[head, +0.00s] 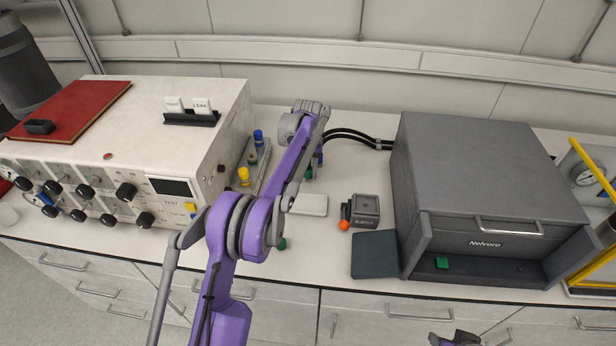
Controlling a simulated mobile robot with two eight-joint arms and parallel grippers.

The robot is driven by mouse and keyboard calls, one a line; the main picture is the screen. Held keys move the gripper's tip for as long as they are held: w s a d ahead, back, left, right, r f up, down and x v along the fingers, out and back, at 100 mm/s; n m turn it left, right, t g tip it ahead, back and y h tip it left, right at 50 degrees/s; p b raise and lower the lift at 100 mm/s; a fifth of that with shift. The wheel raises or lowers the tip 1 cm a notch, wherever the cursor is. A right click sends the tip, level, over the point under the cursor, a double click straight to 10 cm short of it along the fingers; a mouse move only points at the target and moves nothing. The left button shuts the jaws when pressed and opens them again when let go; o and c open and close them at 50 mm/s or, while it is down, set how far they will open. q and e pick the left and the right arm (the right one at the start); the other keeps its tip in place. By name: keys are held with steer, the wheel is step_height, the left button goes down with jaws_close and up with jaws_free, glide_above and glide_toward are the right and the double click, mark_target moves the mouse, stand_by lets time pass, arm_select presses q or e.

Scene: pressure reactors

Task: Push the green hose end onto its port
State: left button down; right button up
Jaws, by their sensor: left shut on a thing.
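My purple left arm reaches over the bench, and its gripper (316,150) points down at the far end, mostly hidden behind the arm's own links. It is shut on what looks like the green hose end (308,172), of which only a small green bit shows. Black hoses (362,137) run from the grey Nelvaro box to the gripper. A rail (267,172) beside the white instrument carries blue (258,136), green (252,158) and yellow (243,176) fittings. The gripper is to the right of this rail. My right gripper (455,340) shows only in part at the bottom edge.
The white instrument (205,130) with knobs stands left, the Nelvaro box (490,170) right. Between them are a small grey device (365,210) with an orange ball, a white slab (309,205) and a dark pad (375,254). Another green piece (282,244) lies near the arm.

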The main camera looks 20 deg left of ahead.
mark_target(308, 168)
arm_select(q)
step_height(308, 168, up, 8)
steer(key=shift+f, duration=0.15)
stand_by(0.4)
